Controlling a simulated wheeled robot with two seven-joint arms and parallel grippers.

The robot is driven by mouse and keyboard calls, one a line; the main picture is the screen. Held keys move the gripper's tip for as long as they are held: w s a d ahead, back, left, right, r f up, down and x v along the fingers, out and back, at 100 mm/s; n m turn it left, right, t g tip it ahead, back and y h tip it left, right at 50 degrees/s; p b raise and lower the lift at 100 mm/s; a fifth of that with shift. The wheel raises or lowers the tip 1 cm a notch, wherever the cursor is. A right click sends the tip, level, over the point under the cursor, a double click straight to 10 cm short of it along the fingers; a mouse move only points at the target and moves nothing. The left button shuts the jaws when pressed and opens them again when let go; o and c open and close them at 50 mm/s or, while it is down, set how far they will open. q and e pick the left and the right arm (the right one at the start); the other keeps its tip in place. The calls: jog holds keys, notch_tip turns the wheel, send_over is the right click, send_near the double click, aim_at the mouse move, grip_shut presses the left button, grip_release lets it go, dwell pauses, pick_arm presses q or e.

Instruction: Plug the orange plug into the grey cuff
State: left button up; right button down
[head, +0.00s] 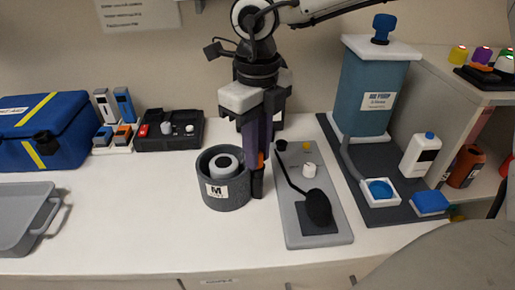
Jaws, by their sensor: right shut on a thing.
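Whether the plug touches the cuff cannot be told. A black bulb (318,207) with a thin tube lies on a grey board to the right. My left gripper is not in view.
The grey board (291,235) carries a white knob. A blue-green pump tank (370,95) stands on a dark base at right, near a white bottle (420,155). A blue case (40,125), a grey tray (22,215) and a dark box (170,143) are at left. The front counter is clear.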

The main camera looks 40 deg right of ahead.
jog(key=c, duration=1.6)
grip_release()
jog(key=shift+o, duration=0.2)
notch_tip(320, 180, up, 10)
jog(key=shift+r, duration=0.2)
